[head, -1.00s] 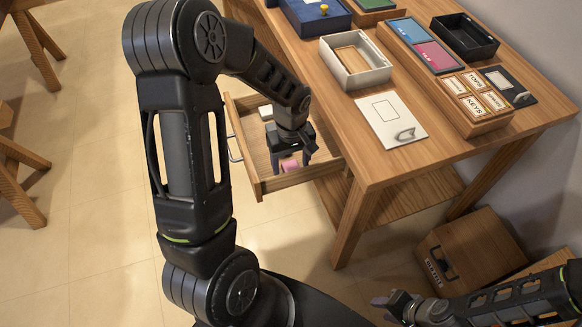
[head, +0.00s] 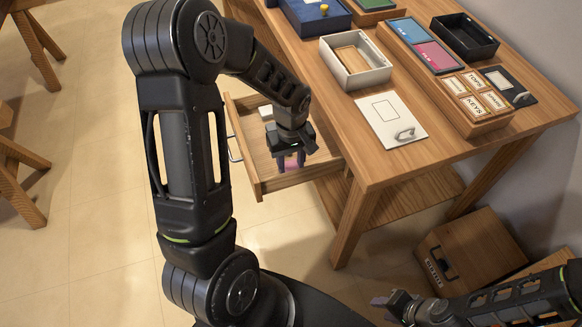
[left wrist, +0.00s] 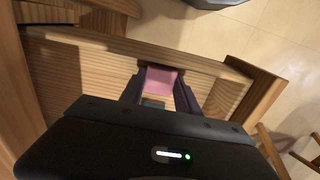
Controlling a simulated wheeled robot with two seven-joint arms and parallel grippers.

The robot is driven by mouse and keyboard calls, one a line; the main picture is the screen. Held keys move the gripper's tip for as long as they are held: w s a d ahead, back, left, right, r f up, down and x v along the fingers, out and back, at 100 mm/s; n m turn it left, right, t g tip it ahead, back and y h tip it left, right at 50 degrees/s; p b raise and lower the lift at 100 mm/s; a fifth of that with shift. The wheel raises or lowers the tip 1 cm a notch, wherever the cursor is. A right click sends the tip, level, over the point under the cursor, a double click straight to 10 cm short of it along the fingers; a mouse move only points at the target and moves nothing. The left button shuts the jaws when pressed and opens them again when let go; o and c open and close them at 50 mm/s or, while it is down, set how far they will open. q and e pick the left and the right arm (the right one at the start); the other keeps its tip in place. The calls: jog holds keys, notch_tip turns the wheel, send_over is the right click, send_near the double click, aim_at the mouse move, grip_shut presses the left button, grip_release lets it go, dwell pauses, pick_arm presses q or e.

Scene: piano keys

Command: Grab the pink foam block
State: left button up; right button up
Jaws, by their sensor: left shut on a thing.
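The pink foam block (left wrist: 161,80) shows in the left wrist view between the fingers of my left gripper (left wrist: 160,92), near the drawer's front wall. In the head view my left gripper (head: 290,162) reaches down into the open drawer (head: 258,168), and only a little pink shows between its fingers. My left gripper is shut on the block. A teal patch (left wrist: 153,104) shows just below the block in the wrist view, mostly hidden by the gripper body. My right gripper (head: 385,303) is low at the bottom right, away from the drawer; its jaws are too unclear to read.
A white block (head: 266,112) lies at the back of the drawer. The wooden table (head: 345,115) above bears a grey open box (head: 380,72), a white lid (head: 390,119), a black tray (head: 465,36) and a labelled card box (head: 478,120). A wooden crate (head: 470,250) stands on the floor.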

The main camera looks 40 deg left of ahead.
aim_at(291, 167)
pick_arm(q)
jog(key=shift+c, duration=0.2)
notch_tip(291, 167, up, 10)
dwell(0.5)
dwell(0.5)
